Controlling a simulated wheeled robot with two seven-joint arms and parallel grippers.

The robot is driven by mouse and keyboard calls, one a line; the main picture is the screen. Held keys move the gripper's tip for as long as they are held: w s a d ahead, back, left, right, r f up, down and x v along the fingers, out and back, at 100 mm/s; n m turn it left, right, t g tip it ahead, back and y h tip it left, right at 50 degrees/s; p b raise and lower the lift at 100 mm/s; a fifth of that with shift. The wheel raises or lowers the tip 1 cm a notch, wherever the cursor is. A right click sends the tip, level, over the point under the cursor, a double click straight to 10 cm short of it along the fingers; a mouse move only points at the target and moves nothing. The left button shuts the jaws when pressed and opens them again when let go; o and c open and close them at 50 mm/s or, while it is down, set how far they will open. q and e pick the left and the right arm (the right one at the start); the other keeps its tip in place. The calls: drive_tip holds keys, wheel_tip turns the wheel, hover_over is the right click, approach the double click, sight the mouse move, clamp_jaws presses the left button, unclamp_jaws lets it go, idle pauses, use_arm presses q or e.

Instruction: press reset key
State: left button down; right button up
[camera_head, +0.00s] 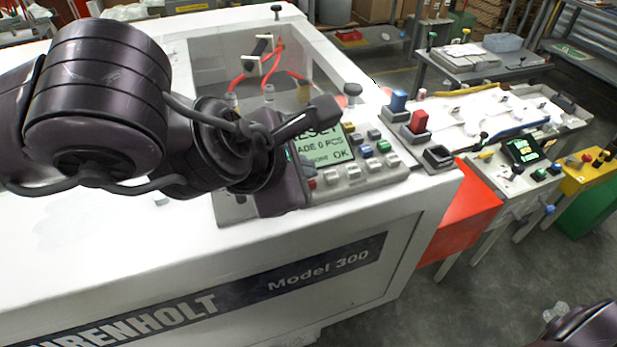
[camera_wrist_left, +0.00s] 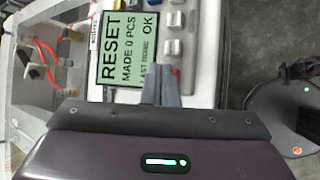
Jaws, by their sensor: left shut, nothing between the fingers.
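The control panel's screen (camera_head: 322,146) is lit green and reads RESET, MADE 0 PCS and OK; it also shows in the left wrist view (camera_wrist_left: 124,45). Beside it are several keys: pale grey, blue (camera_head: 367,151), green (camera_head: 383,146) and a red one (camera_head: 311,183) at the near left corner. No label naming a reset key is readable on them. My left gripper (camera_wrist_left: 160,78) is shut and empty, its fingertips over the panel at the lower edge of the screen. Whether it touches a key is hidden. My right gripper's fingers do not show.
The panel sits on a white machine (camera_head: 200,270) marked Model 300, with a clear-covered compartment and red hoses (camera_head: 276,58) behind. A blue (camera_head: 398,101) and a red block (camera_head: 419,121) stand to its right. Benches with more devices lie farther right; the floor between is clear.

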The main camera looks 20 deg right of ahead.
use_arm(q)
drive_tip(key=shift+f+b, duration=0.35)
drive_tip(key=shift+b, duration=0.05)
drive_tip(key=shift+r, duration=0.1)
idle(0.6)
drive_tip(key=shift+r+p, duration=0.3)
drive_tip(key=shift+r, duration=0.5)
drive_tip(key=shift+r+p, duration=1.3)
drive_tip(key=shift+r, duration=1.15)
